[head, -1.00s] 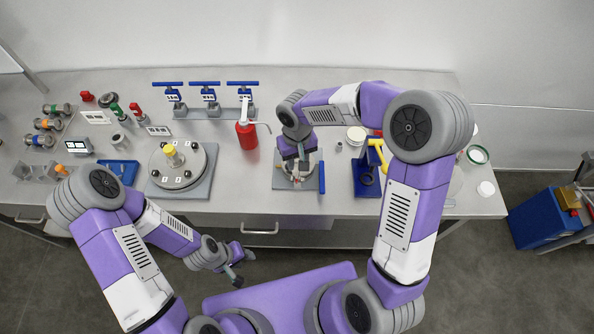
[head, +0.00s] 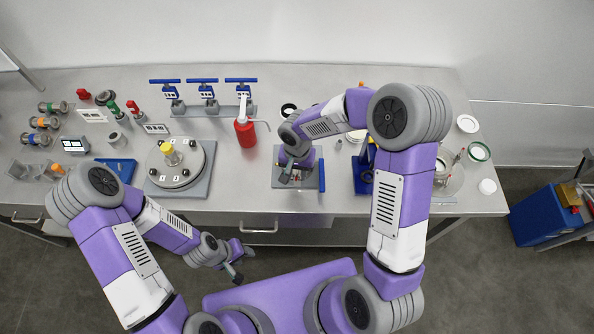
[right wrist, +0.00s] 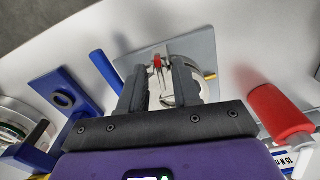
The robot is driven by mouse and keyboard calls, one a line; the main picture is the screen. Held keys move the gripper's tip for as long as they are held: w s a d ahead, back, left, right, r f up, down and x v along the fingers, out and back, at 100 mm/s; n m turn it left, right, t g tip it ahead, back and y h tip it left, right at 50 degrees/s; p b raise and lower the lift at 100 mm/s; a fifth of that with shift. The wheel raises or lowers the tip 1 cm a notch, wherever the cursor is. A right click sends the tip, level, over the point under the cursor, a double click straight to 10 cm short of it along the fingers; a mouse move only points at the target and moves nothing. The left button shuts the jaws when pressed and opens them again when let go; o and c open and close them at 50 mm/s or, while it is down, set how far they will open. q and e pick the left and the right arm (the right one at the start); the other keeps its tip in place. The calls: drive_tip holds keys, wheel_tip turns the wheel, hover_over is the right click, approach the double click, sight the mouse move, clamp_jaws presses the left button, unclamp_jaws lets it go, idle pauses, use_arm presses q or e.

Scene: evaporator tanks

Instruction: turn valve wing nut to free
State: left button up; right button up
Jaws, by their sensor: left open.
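A grey plate (head: 312,180) on the bench carries a valve unit with a blue bar (head: 322,176) at its right edge. In the right wrist view the plate (right wrist: 201,46) bears a round metal part (right wrist: 166,92) and a small red piece (right wrist: 157,63), possibly the wing nut. My right gripper (head: 290,177) is over this unit and hides much of it in the head view. In the right wrist view its fingers (right wrist: 160,68) are parted, with the red piece showing in the gap; contact is unclear. My left gripper (head: 240,263) is open and empty in front of the bench.
A red bottle (head: 245,133) stands left of the plate, and a blue stand (head: 361,178) right of it. A round lidded vessel (head: 176,165) sits further left. Blue-handled valves (head: 207,95) line the back. The bench front between vessel and plate is clear.

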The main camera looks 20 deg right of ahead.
sight(297, 174)
drive_tip(key=shift+f, duration=0.1)
clamp_jaws()
drive_tip(key=shift+n+b, duration=0.6)
drive_tip(key=shift+n, duration=0.4)
unclamp_jaws()
wheel_tip(297, 174, up, 8)
drive_tip(key=shift+f, duration=0.15)
